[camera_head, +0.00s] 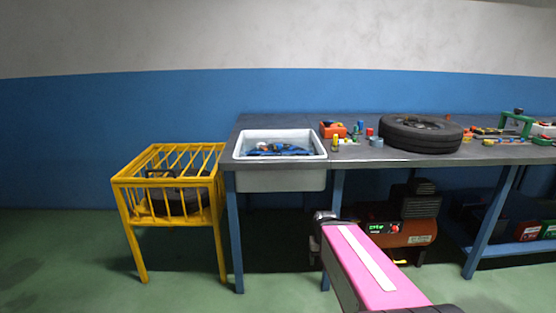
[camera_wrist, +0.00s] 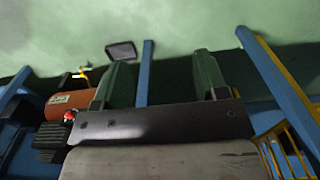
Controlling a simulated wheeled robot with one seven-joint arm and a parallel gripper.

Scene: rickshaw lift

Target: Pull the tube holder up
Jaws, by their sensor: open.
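No part is clearly recognisable as the tube holder. A yellow barred frame (camera_head: 122,187) stands on legs at the left in the head view, with a dark round thing inside; I cannot tell if it is the holder. Its yellow bars also show at the right edge of the wrist view (camera_wrist: 283,150). My gripper (camera_wrist: 162,68) is open, with two green fingers apart and nothing between them. In the head view my pink arm reaches forward, its dark end in front of the workbench, low and right of the frame.
The grey workbench (camera_head: 470,152) has a white basin (camera_head: 280,182) at its left end and a black tyre (camera_head: 420,140) on top. An orange compressor (camera_head: 415,233) stands beneath. Blue legs (camera_wrist: 148,70) rise near my gripper. Green floor is clear at the front left.

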